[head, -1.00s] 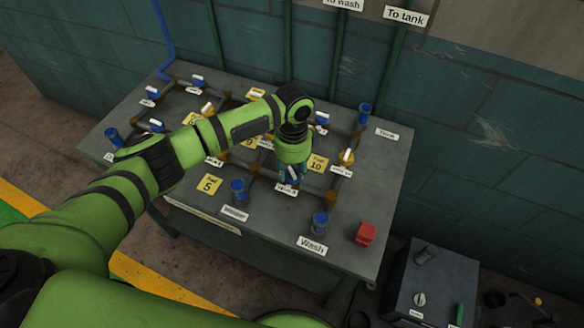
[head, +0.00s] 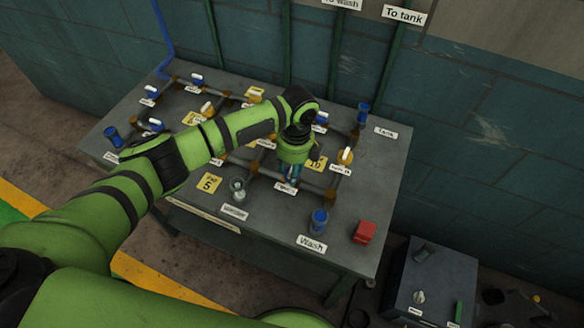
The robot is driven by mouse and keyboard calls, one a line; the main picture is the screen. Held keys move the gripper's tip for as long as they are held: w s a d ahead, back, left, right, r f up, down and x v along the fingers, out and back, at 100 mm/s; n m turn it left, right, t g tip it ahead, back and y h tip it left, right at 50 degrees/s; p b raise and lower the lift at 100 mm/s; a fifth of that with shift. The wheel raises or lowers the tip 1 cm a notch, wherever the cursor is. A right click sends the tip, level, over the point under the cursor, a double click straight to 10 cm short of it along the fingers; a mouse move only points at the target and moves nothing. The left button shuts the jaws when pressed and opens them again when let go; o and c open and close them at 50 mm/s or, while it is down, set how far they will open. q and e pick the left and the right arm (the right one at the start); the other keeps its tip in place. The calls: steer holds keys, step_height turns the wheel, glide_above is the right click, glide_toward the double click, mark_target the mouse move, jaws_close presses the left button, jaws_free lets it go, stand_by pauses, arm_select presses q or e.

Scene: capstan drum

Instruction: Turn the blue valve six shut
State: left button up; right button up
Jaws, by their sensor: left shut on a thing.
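My left gripper (head: 289,176) reaches down over the front middle of the bench (head: 190,215). It is shut on the handle of a blue valve (head: 287,181), which its fingers mostly hide. A white label (head: 286,188) lies just in front of the valve; its writing is too small to read. The handle's exact angle is hidden. My right gripper is not in view.
A clear vessel (head: 237,190) stands left of the gripper and a blue one (head: 319,221) stands at the Wash label (head: 311,242). An orange valve (head: 345,155) is to the right. A red block (head: 364,232) sits near the bench's right edge.

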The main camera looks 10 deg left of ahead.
arm_select(q)
steer(key=shift+s+f+m, duration=0.15)
steer(key=shift+m, duration=0.25)
steer(key=o, duration=1.1)
steer(key=shift+o, duration=0.2)
steer(key=shift+r, duration=0.25)
step_height(320, 180, up, 12)
steer(key=shift+w+d+f, duration=0.2)
steer(key=shift+w+d, duration=0.1)
steer(key=shift+w, duration=0.15)
